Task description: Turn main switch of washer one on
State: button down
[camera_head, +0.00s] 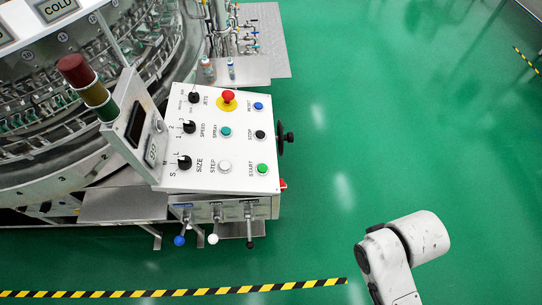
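The washer's white control panel (238,150) fills the centre left of the view. It carries several black knobs, such as the SIZE knob (184,162), coloured buttons and a red emergency button (228,97). A black handle (289,137) sticks out from the panel's right side. A small red part (283,184) shows below it at the lower right edge. No label reads "main switch", so I cannot tell which part it is. A white link of my arm is at the lower right, apart from the panel. My gripper is not in view.
The round washer (40,150) stands behind and left of the panel. A signal lamp post (88,90) rises at the panel's left. Levers with ball ends (213,239) hang below the panel. Yellow-black tape (180,292) crosses the floor. Green floor (400,120) to the right is clear.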

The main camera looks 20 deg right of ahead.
aim_at(283, 185)
jog(key=k+l+u, duration=0.25)
jog(key=k+l, duration=0.45)
jog(key=k+l+u, duration=0.25)
jog(key=k+l, duration=0.4)
jog(key=i+l, duration=0.4)
jog(key=i+l+u, duration=0.15)
jog(key=i+l, duration=0.65)
jog(key=l, duration=0.2)
jog(key=i+l+u, duration=0.1)
jog(key=i+l, duration=0.3)
jog(key=l, duration=0.1)
